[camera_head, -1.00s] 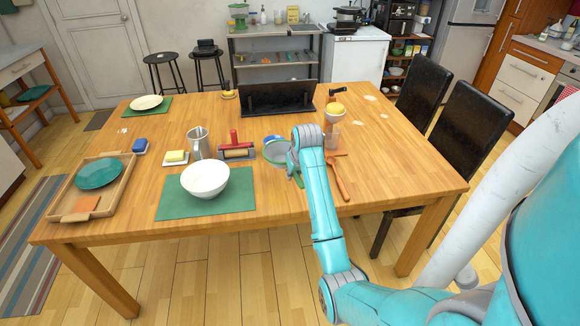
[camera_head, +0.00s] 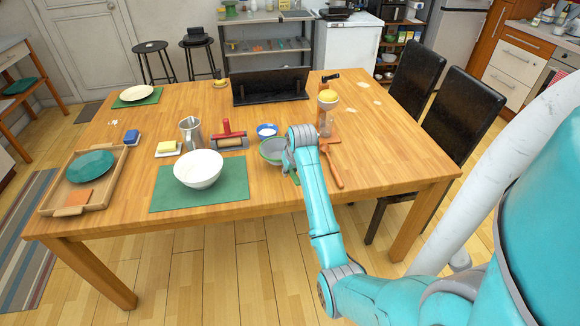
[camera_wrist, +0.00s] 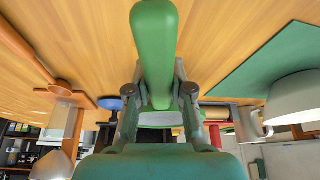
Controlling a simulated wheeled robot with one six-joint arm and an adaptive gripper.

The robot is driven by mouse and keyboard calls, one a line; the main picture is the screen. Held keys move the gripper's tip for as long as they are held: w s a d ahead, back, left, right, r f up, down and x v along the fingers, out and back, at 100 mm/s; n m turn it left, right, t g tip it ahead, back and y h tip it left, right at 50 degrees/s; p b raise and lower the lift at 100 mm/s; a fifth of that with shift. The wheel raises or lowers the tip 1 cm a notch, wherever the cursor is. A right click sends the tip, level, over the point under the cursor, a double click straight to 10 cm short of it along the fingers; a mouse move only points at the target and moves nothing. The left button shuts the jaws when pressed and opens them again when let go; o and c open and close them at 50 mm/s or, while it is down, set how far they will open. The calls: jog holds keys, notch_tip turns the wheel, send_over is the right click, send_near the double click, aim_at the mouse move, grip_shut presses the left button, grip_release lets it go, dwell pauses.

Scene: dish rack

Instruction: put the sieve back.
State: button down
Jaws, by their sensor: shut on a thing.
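The sieve (camera_head: 272,152) has a green rim and a grey bowl. It is over the table, left of my wrist and right of the red-handled tool in the head view. My gripper (camera_wrist: 155,95) is shut on its green handle (camera_wrist: 154,45), which fills the upper middle of the wrist view. In the head view my arm hides the fingers and most of the handle. A black rack (camera_head: 268,86) stands at the back of the wooden table. I cannot tell whether the sieve touches the table.
A blue-rimmed bowl (camera_head: 266,130) stands just behind the sieve. The red-handled tool (camera_head: 230,136), metal mug (camera_head: 190,132) and white bowl (camera_head: 198,169) are to the left. A wooden spoon (camera_head: 332,165) and an hourglass-like item (camera_head: 327,107) are to the right. Bare tabletop lies before the rack.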

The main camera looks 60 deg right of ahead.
jog(key=shift+f, duration=0.65)
jog(key=shift+f, duration=0.85)
dwell(0.4)
jog(key=c, duration=1)
grip_release()
jog(key=shift+o, duration=0.2)
jog(key=c, duration=0.4)
